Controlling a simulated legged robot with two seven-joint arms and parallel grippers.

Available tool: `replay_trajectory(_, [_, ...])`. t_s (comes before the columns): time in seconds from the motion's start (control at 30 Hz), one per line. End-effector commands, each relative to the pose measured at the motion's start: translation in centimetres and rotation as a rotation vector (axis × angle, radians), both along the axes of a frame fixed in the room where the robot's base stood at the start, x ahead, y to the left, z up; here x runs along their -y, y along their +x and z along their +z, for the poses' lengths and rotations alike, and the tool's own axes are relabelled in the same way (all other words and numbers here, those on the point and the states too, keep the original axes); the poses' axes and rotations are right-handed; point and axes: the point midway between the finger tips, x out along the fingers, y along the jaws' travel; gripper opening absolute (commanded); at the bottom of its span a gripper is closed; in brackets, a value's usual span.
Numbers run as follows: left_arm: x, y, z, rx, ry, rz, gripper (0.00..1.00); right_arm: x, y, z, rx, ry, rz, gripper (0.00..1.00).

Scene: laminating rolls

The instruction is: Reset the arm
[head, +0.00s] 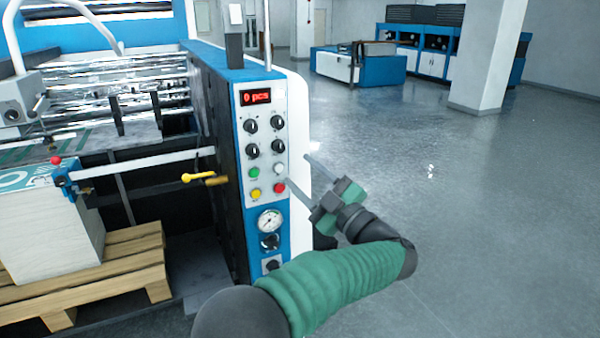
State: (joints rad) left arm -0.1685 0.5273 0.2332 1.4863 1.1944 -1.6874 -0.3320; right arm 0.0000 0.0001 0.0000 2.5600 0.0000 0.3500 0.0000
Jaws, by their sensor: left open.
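My left arm (335,285), with a green sleeve, comes in from the bottom and bends back toward the machine. My left gripper (297,170) is open, with its two thin grey fingers apart and nothing seen between them. The fingers point at the side of the control panel (265,110). The lower fingertip appears close to the red button (279,188) and the white button (279,169); I cannot tell if it touches. My right gripper is not in view.
The laminating machine (215,90) fills the left, with metal rollers (120,75) and a yellow-handled lever (200,178). A paper stack (50,235) sits on a wooden pallet (120,265). Open floor (480,200) lies to the right, with a white pillar (482,55) farther back.

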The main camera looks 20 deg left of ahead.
Motion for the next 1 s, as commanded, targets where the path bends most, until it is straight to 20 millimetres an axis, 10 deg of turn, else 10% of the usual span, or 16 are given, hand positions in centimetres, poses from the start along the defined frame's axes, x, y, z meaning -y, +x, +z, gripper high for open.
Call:
replay_trajectory(0.27, [0.0, 0.1, 0.0, -0.002, 0.002, -0.007, 0.48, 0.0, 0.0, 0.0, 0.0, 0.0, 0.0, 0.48])
replay_trajectory(0.43, [1.5, 3.8, -0.4, -0.098, 0.087, -0.263, 0.48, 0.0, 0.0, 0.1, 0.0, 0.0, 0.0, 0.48])
replay_trajectory(0.6, [7.2, 6.3, -9.4, -0.513, 0.182, -0.795, 0.48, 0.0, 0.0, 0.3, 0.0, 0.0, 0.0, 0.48])
replay_trajectory(0.77, [9.5, -0.5, -22.2, -0.99, 0.126, -1.101, 0.48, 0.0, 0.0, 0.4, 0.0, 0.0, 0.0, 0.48])
replay_trajectory(1.0, [7.5, -17.2, -34.8, -1.595, -0.065, -1.274, 0.48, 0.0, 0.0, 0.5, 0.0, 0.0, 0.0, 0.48])
